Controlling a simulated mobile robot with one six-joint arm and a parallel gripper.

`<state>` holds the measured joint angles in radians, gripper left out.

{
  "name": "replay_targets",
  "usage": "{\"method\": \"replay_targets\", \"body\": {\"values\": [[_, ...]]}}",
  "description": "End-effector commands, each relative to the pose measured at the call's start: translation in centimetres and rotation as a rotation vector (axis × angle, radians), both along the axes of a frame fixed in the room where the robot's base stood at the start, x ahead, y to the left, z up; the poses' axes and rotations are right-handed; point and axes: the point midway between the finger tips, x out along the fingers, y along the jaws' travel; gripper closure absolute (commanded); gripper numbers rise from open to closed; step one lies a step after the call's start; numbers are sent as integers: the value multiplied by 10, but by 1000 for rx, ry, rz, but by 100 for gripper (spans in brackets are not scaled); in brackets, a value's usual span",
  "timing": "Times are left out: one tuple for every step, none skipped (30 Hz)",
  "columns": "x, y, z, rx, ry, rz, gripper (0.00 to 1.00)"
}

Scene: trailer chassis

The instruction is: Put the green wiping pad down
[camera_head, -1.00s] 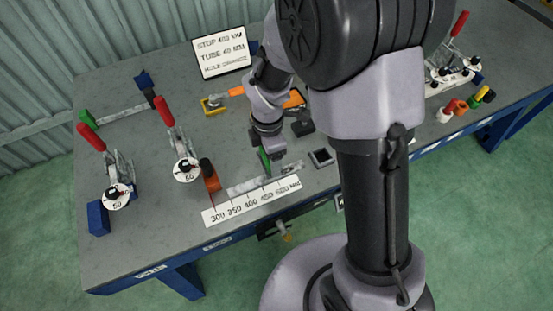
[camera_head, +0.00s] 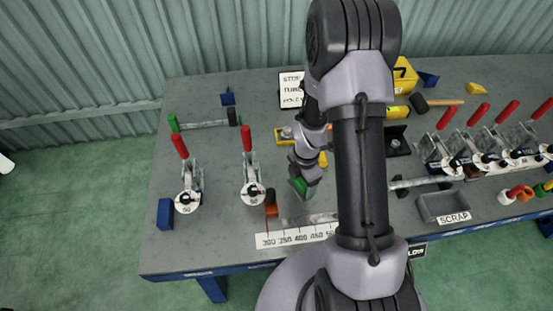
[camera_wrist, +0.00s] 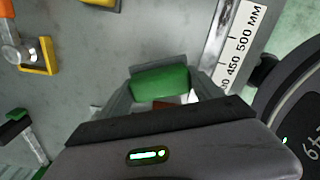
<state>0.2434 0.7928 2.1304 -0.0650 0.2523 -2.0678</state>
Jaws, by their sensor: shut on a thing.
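The green wiping pad (camera_wrist: 160,84) is between the two fingers of my gripper (camera_wrist: 163,90) in the wrist view. My gripper is shut on it. In the head view my gripper (camera_head: 304,191) is above the grey bench top, behind the white ruler strip, with the green pad (camera_head: 300,186) showing at its tip. Whether the pad touches the bench is hard to tell.
The ruler strip (camera_head: 290,236) and a metal bar lie near the front edge. Red-handled clamps (camera_head: 250,178) stand to the left, more to the right. A scrap bin (camera_head: 443,206) is at right. A yellow-based fixture (camera_wrist: 38,56) is close by.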

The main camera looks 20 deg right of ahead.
Motion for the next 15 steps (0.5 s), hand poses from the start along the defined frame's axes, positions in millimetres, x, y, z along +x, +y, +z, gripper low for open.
{"method": "replay_targets", "body": {"values": [[18, -2, -4, -1, -4, 1, 64], [28, -3, -6, 0, -3, 1, 64], [43, -5, -7, 0, -3, 1, 64], [53, -6, -8, 0, -3, 1, 64], [64, -7, -9, 0, -3, 0, 64], [77, -9, -10, 0, -3, 0, 64], [86, -10, -11, 0, -3, 1, 64], [94, -10, -11, -1, -2, 1, 64], [102, -11, -12, 0, -1, 0, 64], [107, -12, -12, 0, -1, 0, 64], [111, -12, -12, -1, -1, 0, 64], [114, -13, -13, 0, 0, 0, 64], [116, -13, -15, 0, 1, 0, 64], [117, -13, -18, 1, 1, 0, 64], [117, -13, -24, 1, 2, 0, 64]]}}
